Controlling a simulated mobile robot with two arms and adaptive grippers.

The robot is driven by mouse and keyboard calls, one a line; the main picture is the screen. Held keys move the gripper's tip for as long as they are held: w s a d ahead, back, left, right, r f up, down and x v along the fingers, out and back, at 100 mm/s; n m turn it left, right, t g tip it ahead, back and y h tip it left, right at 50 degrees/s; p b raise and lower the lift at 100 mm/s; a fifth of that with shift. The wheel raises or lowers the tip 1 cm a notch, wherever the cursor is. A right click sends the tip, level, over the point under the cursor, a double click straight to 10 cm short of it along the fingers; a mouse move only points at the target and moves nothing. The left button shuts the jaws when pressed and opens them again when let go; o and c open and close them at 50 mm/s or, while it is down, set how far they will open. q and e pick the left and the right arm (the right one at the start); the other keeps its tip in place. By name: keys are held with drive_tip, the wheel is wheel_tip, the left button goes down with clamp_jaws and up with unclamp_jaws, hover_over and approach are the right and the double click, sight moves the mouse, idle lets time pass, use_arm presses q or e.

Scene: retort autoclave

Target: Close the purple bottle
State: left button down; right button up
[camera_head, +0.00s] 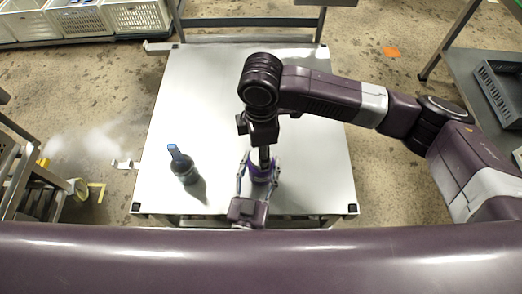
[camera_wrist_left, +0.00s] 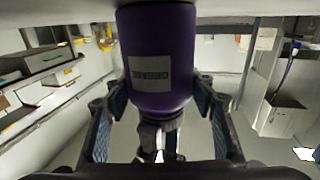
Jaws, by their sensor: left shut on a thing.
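The purple bottle (camera_head: 258,175) is near the front middle of the white table. In the left wrist view the purple bottle (camera_wrist_left: 160,45) shows a grey label, with the picture seemingly upside down. My left gripper (camera_head: 259,165) comes from the front edge and is shut on the bottle's sides, a finger on each side. My right gripper (camera_head: 264,152) points down from above onto the bottle's top. In the left wrist view the right gripper's dark fingers (camera_wrist_left: 160,130) are at the bottle's top end. They hide the opening and any cap, and I cannot tell whether they grip something.
A dark bottle (camera_head: 187,174) with a blue top (camera_head: 175,152) stands on the table to the left. The white table (camera_head: 200,90) is otherwise clear. A grey rack (camera_head: 498,90) stands at right, and white crates (camera_head: 80,20) lie at the back left.

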drive_tip(key=m, duration=0.2)
drive_tip(key=shift+m, duration=0.4)
drive_tip(key=o, duration=1.3)
drive_tip(key=shift+r, duration=2.3)
drive_tip(key=shift+c, duration=0.4)
